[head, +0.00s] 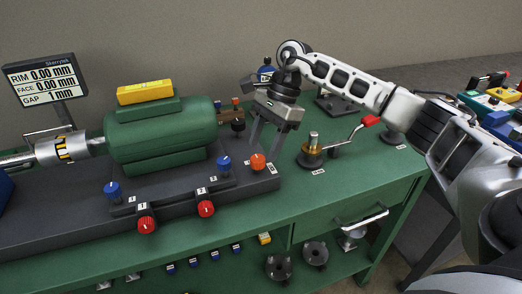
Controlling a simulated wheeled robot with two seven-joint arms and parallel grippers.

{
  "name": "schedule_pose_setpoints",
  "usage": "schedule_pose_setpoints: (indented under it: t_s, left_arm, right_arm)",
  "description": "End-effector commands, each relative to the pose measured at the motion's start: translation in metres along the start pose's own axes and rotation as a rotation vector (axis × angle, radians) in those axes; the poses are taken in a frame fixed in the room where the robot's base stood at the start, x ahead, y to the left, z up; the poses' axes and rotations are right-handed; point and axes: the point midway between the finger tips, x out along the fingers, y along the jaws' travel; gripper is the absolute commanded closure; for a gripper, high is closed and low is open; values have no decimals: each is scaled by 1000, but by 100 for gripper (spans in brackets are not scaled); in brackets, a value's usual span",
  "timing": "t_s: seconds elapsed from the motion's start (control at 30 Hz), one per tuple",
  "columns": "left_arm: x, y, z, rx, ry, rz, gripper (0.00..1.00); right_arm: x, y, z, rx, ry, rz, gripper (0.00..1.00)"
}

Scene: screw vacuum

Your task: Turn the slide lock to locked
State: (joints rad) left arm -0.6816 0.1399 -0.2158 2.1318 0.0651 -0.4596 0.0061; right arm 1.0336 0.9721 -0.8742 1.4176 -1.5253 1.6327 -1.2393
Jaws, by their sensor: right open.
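An orange knob (258,161) stands at the right end of the dark machine base (60,222); it may be the slide lock, but its label is too small to read. My right gripper (263,148) is open, pointing down, with its fingertips just above or around the top of the orange knob; I cannot tell if they touch it. Nothing is seen held between the fingers. My left gripper is not in view.
A green motor (160,130) sits on the base. Blue knobs (224,163) and red knobs (206,208) stand left of the orange knob. A red-handled crank (312,150) stands to the right. A display (45,78) is at the far left. The green bench top (330,190) is clear at front right.

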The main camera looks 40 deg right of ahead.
Motion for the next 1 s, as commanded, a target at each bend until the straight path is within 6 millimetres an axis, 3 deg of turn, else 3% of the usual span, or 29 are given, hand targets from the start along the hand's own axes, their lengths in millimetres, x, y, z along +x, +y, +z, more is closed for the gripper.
schedule_pose_setpoints:
  t_s: [0.2, 0.57, 0.7, 0.73, 1.0]
  left_arm:
    - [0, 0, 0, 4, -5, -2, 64]
    - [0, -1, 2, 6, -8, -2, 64]
    - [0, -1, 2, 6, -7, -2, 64]
    - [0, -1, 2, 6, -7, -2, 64]
    - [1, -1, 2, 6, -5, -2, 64]
  right_arm:
    - [24, 0, 1, -1, 0, 1, 47]
    - [28, 0, 1, -1, -1, -1, 47]
    - [28, 0, 1, -1, -1, -1, 86]
    - [28, 0, 1, -1, -1, -1, 91]
    - [28, 0, 0, 13, -1, -7, 91]
